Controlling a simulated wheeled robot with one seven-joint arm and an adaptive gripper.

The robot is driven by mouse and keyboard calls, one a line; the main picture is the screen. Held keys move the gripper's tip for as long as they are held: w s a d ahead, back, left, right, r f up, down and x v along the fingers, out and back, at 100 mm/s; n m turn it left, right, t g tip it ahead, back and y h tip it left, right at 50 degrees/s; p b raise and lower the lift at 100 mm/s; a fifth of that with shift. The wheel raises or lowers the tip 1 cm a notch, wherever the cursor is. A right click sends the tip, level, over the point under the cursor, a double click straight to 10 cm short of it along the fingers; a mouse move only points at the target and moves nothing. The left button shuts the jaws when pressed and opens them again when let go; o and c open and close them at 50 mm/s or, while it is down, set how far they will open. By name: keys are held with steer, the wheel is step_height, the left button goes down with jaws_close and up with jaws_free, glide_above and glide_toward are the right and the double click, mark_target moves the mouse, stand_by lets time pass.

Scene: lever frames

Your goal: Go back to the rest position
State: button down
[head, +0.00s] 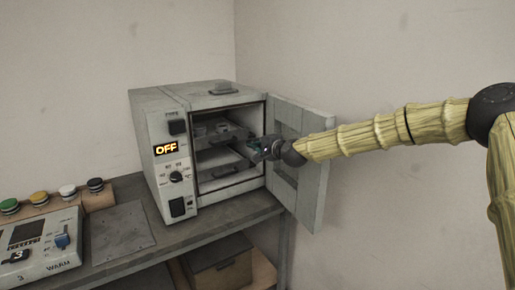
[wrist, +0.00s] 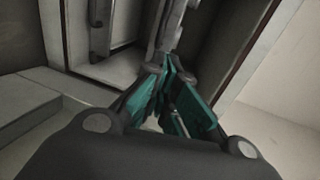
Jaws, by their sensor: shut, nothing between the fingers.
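My gripper (head: 262,147) is at the front of the oven's opening, on the right side near the open door. It is shut and empty. In the wrist view its teal-padded fingers (wrist: 170,80) point into the oven, close to a dark grey bar. I cannot tell whether they touch it. The grey oven (head: 170,160) stands on the bench with its door (head: 312,195) swung open to the right, and its display (head: 166,149) reads OFF. My yellow-sleeved arm crosses in front of the door's upper part.
Inside the oven are shelves (head: 222,155) with dark front handles. A control box (head: 40,245) with a blue switch and several coloured-cap jars stand on the bench (head: 200,232) at left. A flat plate (head: 120,232) lies between. A box (head: 217,262) sits below. Free room lies right of the door.

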steer(key=s+a+f+n+g, duration=0.1)
steer(key=s+f, duration=0.4)
steer(key=f, duration=0.3)
steer(key=s+a+f+n+g+h, duration=0.15)
steer(key=s+f, duration=0.25)
steer(key=f, duration=0.4)
steer(key=s+a+f+n+g+y, duration=0.1)
steer(key=s+f+g, duration=0.1)
steer(key=s+f, duration=0.5)
steer(key=s+d+f+n+g+h, duration=0.1)
steer(key=s+f, duration=0.6)
steer(key=f, duration=0.3)
steer(key=s+d+f+n+g+h, duration=0.1)
steer(key=s+f+n+g, duration=0.1)
steer(key=s+f, duration=0.65)
steer(key=s+d+f+n+g+h, duration=0.15)
steer(key=s+d+f, duration=0.3)
steer(key=s, duration=0.55)
steer(key=s+d+f+n+g+h, duration=0.1)
steer(key=s+d+f+g, duration=0.15)
steer(key=s+f, duration=0.5)
steer(key=s+d+n+g+h, duration=0.1)
steer(key=s+d, duration=0.4)
steer(key=s, duration=0.5)
steer(key=s+d+n+g+h, duration=0.1)
steer(key=s+d, duration=0.3)
steer(key=s, duration=0.6)
steer(key=shift+d+n, duration=0.35)
steer(key=shift+n, duration=0.15)
